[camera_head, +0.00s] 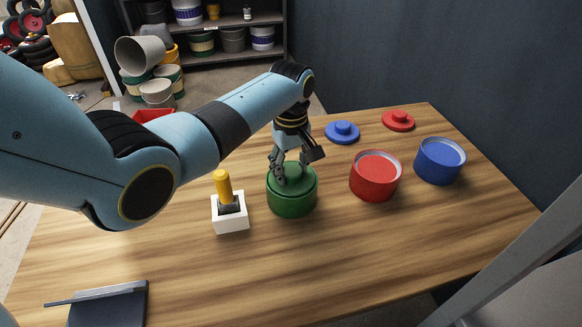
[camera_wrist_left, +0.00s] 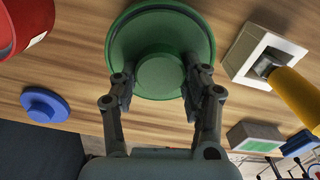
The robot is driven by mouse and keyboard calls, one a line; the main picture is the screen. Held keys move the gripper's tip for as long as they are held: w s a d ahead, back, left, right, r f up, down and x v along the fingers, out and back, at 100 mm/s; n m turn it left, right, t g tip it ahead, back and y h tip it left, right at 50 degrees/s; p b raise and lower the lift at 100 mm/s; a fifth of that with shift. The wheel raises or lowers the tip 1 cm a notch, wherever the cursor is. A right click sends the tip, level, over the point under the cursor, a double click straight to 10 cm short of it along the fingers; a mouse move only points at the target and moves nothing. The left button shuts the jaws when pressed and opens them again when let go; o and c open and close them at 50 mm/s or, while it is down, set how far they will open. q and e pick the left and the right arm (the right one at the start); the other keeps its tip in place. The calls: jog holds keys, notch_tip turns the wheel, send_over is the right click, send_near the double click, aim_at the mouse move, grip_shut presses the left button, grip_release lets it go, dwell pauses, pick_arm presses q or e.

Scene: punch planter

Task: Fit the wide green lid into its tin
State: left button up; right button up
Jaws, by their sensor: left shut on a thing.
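The green tin (camera_head: 292,201) stands upright on the wooden table. The wide green lid (camera_head: 305,178) is at the tin's mouth, roughly level and centred; I cannot tell whether it is fully seated. In the left wrist view the lid (camera_wrist_left: 125,40) is a round green disc with a raised knob (camera_wrist_left: 160,75). My left gripper (camera_head: 289,173) reaches down from above and is shut on the lid's knob, with its fingers (camera_wrist_left: 160,84) on either side of it. The fingers hide part of the lid. My right gripper is not in view.
A red tin (camera_head: 374,178) and a blue tin (camera_head: 440,162) stand to the right. A blue lid (camera_head: 342,131) and a red lid (camera_head: 398,120) lie behind them. A white block (camera_head: 231,222) with a yellow-handled tool (camera_head: 223,188) stands close on the left. The front table is mostly clear.

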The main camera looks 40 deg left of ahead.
aim_at(291, 169)
pick_arm(q)
jog(key=o, duration=1.2)
jog(key=shift+f, duration=0.1)
jog(key=shift+o, duration=0.2)
notch_tip(291, 169, up, 12)
jog(key=shift+r+p, duration=0.2)
jog(key=shift+p, duration=0.15)
jog(key=shift+f, duration=0.1)
